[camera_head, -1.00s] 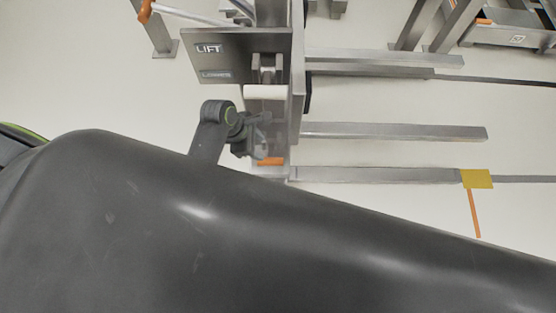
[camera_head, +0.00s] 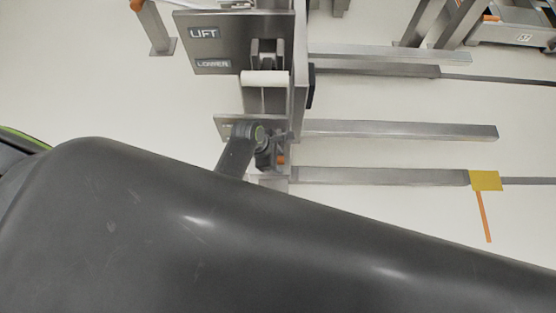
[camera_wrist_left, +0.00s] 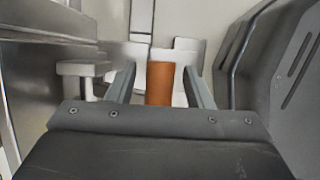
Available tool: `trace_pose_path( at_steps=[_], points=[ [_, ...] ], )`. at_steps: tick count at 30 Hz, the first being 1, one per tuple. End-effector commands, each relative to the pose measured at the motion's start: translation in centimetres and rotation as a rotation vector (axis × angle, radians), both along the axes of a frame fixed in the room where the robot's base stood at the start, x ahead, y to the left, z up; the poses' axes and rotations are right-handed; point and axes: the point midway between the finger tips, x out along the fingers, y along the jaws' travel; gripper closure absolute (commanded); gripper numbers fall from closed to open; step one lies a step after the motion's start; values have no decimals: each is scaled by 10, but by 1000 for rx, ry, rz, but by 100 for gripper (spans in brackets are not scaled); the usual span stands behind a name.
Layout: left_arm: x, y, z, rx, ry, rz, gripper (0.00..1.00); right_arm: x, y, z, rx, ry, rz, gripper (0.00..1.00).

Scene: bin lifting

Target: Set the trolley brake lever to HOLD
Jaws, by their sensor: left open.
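The brake lever's orange grip (camera_wrist_left: 159,84) stands upright between the two fingers of my left gripper (camera_wrist_left: 161,90) in the left wrist view. The gripper is open, with a gap visible on either side of the grip. In the head view my left gripper (camera_head: 271,154) is at the lower part of the trolley frame, and a small orange patch (camera_head: 281,160) shows beside it. A small grey plate (camera_head: 228,122) is partly hidden behind my wrist; its lettering is too small to read. My right gripper is not in view.
A grey panel (camera_head: 188,52) labelled LIFT and LOWER stands above, next to a white roller (camera_head: 264,77). Steel rails (camera_head: 400,129) run to the right. A yellow block (camera_head: 485,181) sits on the lower rail.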

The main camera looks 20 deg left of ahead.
Motion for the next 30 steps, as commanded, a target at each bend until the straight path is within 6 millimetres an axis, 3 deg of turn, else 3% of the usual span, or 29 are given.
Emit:
trace_pose_path(
  at_steps=[10, 21, 30],
  points=[
    [1, -2, -3, -1, -1, 0, 53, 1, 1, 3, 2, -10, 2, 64],
    [0, -2, -3, -1, 0, 0, 100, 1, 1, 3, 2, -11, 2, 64],
    [0, 1, -4, 3, -9, 1, 100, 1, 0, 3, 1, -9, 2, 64]
  ],
)
